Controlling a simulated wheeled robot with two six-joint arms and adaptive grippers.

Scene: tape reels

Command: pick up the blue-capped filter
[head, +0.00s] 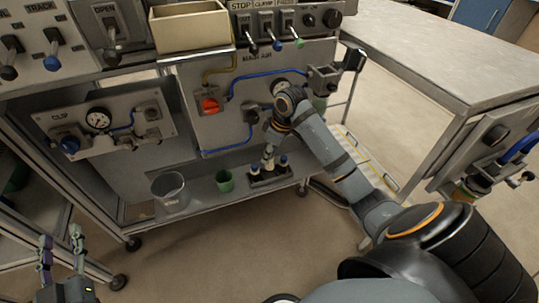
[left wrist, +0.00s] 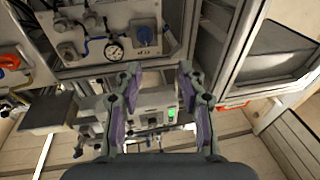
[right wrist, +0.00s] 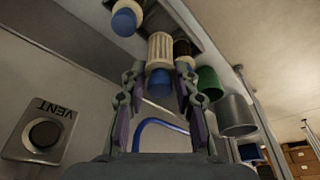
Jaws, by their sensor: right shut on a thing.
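A blue-capped filter (right wrist: 160,50) with a pleated cream body is between the fingertips of my right gripper (right wrist: 160,76) in the right wrist view. Its blue cap faces the camera. My right gripper is shut on it, low over the dark holder (head: 270,179) on the lower shelf in the head view. I cannot tell whether its far end is clear of the holder. My left gripper (head: 61,240) is open and empty at the lower left of the head view.
A green cup (head: 224,181) and a grey bucket (head: 171,191) stand left of the holder on the shelf. The panel with hoses and a red knob (head: 210,105) rises behind. A metal table (head: 450,60) stands at the right. The floor in front is clear.

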